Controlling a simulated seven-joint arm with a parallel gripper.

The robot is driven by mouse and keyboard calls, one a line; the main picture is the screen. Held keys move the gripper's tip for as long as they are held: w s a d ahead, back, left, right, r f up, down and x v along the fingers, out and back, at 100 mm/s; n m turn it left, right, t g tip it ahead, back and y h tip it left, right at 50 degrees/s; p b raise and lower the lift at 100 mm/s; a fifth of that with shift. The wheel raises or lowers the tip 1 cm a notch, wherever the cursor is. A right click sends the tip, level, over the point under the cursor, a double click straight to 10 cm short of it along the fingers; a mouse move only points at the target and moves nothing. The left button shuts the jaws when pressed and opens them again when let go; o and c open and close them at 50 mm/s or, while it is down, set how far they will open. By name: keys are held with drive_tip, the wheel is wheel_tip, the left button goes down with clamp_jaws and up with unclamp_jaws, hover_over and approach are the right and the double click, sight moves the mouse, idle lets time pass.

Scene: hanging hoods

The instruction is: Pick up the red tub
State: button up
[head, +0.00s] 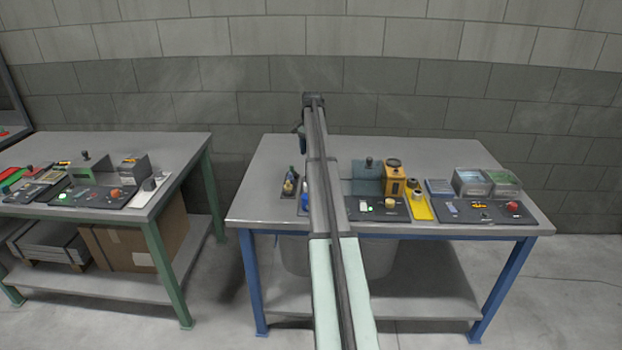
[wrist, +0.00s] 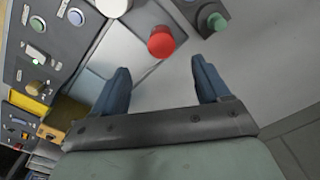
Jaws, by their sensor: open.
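A small round red thing, which I take for the red tub (wrist: 161,41), stands upright on a pale grey surface in the wrist view. My gripper (wrist: 160,70) is open and empty, with its two blue fingers apart. The red tub shows just beyond the fingertips, roughly in line with the gap between them, and nothing touches it. I cannot tell the height of the fingers above it. In the head view my own arm covers the middle of the right table (head: 262,208), and I cannot make out the tub there.
A control panel (wrist: 58,35) with buttons is left of the tub. A small dark plate with a green knob (wrist: 216,21) is at its upper right. The table's left front is bare.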

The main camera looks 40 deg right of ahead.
wheel_tip(320, 180, down, 11)
drive_tip(key=shift+r, duration=0.1)
drive_tip(key=c, duration=1.2)
